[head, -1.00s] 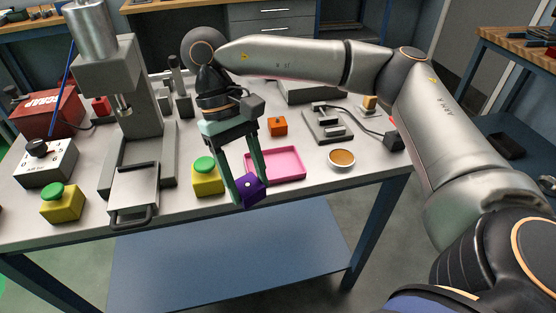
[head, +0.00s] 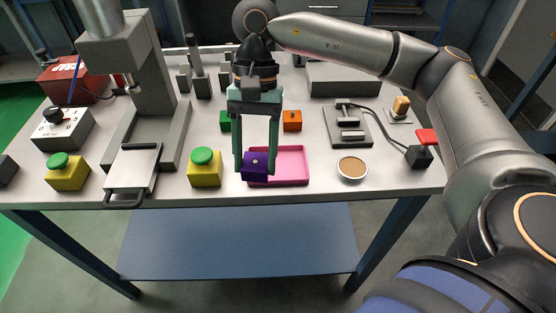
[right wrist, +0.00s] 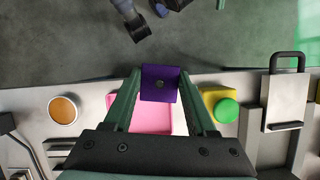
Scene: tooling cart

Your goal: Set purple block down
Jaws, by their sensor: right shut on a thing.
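The purple block (head: 256,167) is held between the fingertips of my right gripper (head: 256,172). In the head view it overlaps the left front part of the pink tray (head: 292,181). In the right wrist view the purple block (right wrist: 159,84) sits between the fingers of my right gripper (right wrist: 160,98), with the pink tray (right wrist: 152,120) partly hidden behind it. The block appears raised above the table; its exact height cannot be told. My left gripper does not show.
A yellow box with a green button (head: 204,168) stands left of the tray. A small bowl (head: 352,168) is to its right. An orange block (head: 292,120) and a green block (head: 225,121) lie behind. A grey press (head: 150,90) stands left. The table's front edge is close.

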